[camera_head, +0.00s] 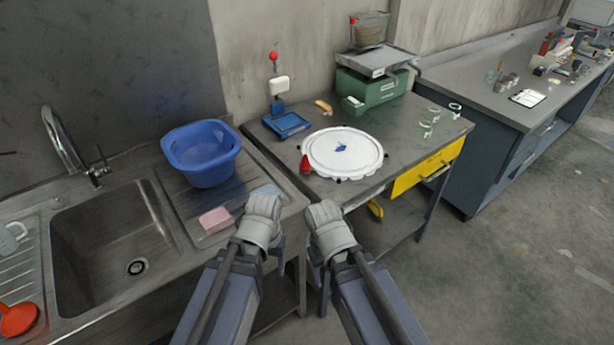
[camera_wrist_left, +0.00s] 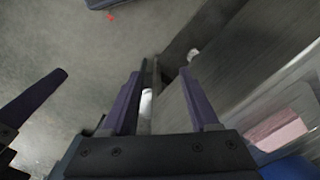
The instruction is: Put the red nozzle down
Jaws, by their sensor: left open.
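The red nozzle (camera_head: 305,166) is a small red cone. It stands upright on the grey worktable, at the left edge of a white round scalloped disc (camera_head: 345,168). Whether it touches the disc I cannot tell. My left gripper (camera_head: 263,208) is over the sink unit's front right edge, to the left of and nearer than the nozzle. In the left wrist view the left gripper (camera_wrist_left: 160,78) has its fingers apart with nothing held between them. My right gripper (camera_head: 325,212) is at the worktable's front left corner, nearer than the nozzle; its fingers are not clear.
A blue basin (camera_head: 202,152) and a pink sponge (camera_head: 215,219) are on the drainboard left of my left gripper. A blue stand (camera_head: 287,122), green scale (camera_head: 370,90) and green-rimmed glass rings (camera_head: 427,124) stand on the worktable. A yellow drawer front (camera_head: 428,170) is below its edge.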

